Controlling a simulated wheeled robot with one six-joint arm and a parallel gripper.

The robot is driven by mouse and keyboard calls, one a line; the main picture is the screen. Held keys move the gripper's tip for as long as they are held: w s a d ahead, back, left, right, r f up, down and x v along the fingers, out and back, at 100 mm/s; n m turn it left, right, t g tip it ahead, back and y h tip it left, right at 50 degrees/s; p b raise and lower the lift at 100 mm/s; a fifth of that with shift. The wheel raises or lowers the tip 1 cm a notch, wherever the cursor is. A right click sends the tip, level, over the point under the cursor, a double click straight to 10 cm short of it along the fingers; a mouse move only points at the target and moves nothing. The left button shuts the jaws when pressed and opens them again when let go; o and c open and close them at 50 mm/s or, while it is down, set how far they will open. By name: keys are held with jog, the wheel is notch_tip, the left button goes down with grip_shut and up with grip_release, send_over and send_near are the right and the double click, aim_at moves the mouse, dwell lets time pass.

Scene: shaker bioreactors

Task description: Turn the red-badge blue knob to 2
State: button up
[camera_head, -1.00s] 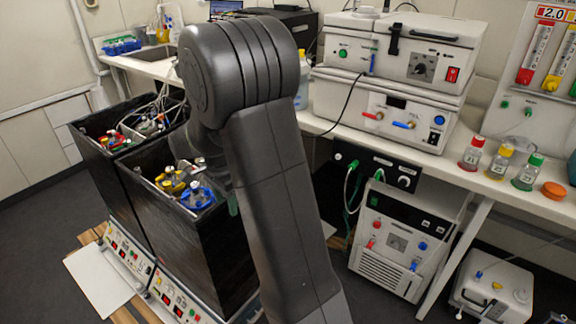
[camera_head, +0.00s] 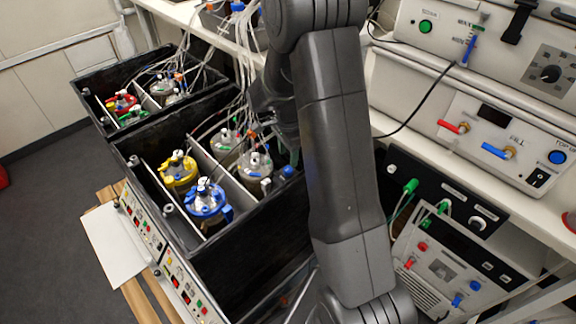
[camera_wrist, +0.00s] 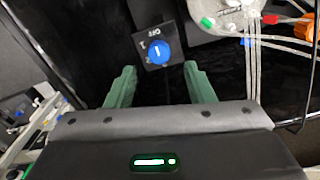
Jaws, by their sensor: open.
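A blue knob (camera_wrist: 158,52) with a white pointer line sits on a small black plate (camera_wrist: 180,56) in the wrist view. The plate carries white marks, with OFF readable at the top and smaller marks at the left. The pointer line runs roughly toward OFF. No red badge can be made out beside this knob. My gripper (camera_wrist: 159,69) is open, its two green fingers apart on either side, just below the knob in the picture and not touching it. In the head view my gripper (camera_head: 289,143) is mostly hidden behind my arm, over the front black box.
The front black box (camera_head: 262,236) holds several vessels, including a blue-capped one (camera_head: 206,201) and a yellow-capped one (camera_head: 178,171). Tubes rise from them near my arm. Instruments with a red tap (camera_head: 451,127) and a blue tap (camera_head: 496,151) stand on the right bench.

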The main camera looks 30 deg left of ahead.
aim_at(288, 169)
notch_tip(288, 169, down, 6)
jog(key=shift+s+r, duration=0.1)
jog(key=shift+c, duration=0.2)
jog(key=c, duration=0.9)
